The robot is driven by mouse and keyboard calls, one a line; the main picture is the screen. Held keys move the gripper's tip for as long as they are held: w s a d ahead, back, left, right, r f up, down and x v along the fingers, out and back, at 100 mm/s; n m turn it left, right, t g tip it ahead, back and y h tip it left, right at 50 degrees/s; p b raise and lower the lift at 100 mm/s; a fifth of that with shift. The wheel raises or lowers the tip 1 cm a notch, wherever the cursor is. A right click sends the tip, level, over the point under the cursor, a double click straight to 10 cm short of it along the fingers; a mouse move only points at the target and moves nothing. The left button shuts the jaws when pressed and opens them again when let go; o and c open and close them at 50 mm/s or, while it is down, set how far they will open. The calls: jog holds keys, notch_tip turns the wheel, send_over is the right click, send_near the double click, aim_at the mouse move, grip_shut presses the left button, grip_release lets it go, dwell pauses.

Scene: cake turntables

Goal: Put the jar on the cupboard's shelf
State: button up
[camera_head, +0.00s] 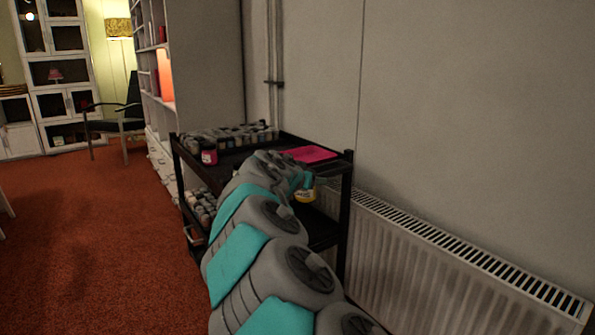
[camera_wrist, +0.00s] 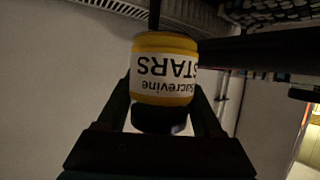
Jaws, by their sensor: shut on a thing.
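The jar (camera_wrist: 165,68) is yellow with a white label reading "Sucrevine STARS", upside down in the wrist view, and has a dark end. My gripper (camera_wrist: 163,100) is shut on it, one finger on each side. In the head view the jar (camera_head: 305,195) shows small beside the black cart, below my gripper (camera_head: 309,182); whether it touches the cart I cannot tell. A white cupboard (camera_head: 37,94) with glass doors and shelves stands at the far left back. Which of its shelves are open is too small to tell.
The black cart (camera_head: 176,150) carries several small jars (camera_head: 230,136) and a pink tray (camera_head: 306,154). A radiator (camera_head: 440,270) lines the wall at right. A tall white shelf unit (camera_head: 150,60) and a dark chair (camera_head: 122,122) stand behind. The orange carpet (camera_head: 100,240) is open at left.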

jog(key=w+d+f+n+y, duration=0.1)
jog(key=d+f+n+y, duration=0.1)
jog(key=d+f, duration=0.3)
jog(key=w+d+f+n+t+y, duration=0.1)
jog(key=d+f+n+y, duration=0.2)
jog(key=d+f, duration=0.1)
jog(key=shift+w+d+f+y, duration=0.3)
jog(key=shift+w+d+f, duration=0.1)
jog(key=shift+d, duration=0.5)
